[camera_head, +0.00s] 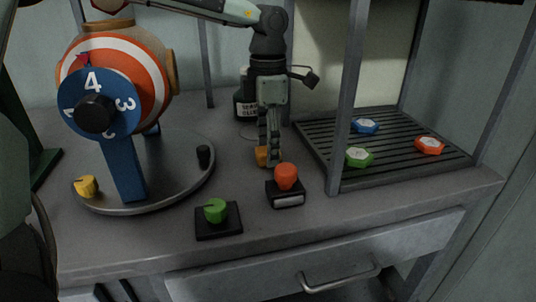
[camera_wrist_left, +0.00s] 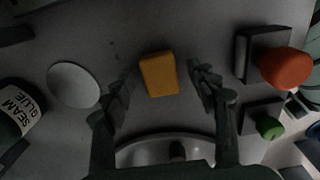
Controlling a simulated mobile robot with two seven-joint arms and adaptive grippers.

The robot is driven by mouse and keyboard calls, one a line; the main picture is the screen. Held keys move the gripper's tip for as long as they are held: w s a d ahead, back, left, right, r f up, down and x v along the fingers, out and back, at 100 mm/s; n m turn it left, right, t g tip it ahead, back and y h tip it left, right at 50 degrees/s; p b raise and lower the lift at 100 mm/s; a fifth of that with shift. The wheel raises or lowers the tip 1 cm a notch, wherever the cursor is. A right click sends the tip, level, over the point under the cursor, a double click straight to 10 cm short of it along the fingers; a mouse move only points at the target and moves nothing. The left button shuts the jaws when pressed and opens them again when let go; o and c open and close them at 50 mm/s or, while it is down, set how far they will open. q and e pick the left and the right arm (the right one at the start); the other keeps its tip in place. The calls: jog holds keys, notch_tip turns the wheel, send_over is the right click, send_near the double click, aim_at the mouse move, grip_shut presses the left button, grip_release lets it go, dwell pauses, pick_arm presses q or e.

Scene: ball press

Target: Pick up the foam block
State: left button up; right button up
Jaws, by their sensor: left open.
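The foam block (camera_wrist_left: 158,74) is a small yellow-orange block lying on the grey worktop. In the head view the block (camera_head: 262,156) is partly hidden behind my left gripper (camera_head: 271,155), which points down at it from above. In the left wrist view my left gripper (camera_wrist_left: 162,105) is open, with one finger on each side of the block and a gap on both sides. The block sits a little beyond the fingertips in that view. My right gripper is not in view.
A red button (camera_head: 286,177) and a green knob (camera_head: 215,210) stand close by. A numbered drum press (camera_head: 100,120) stands left. A seam glue bottle (camera_head: 243,103) is behind my gripper. A slatted rack with coloured pieces (camera_head: 398,160) and posts is right.

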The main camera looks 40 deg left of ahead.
pick_arm(q)
jog(key=c, duration=1)
jog(key=shift+r, duration=0.1)
notch_tip(320, 180, up, 10)
jog(key=shift+f, duration=0.1)
jog(key=shift+o, duration=1.3)
jog(key=c, duration=0.4)
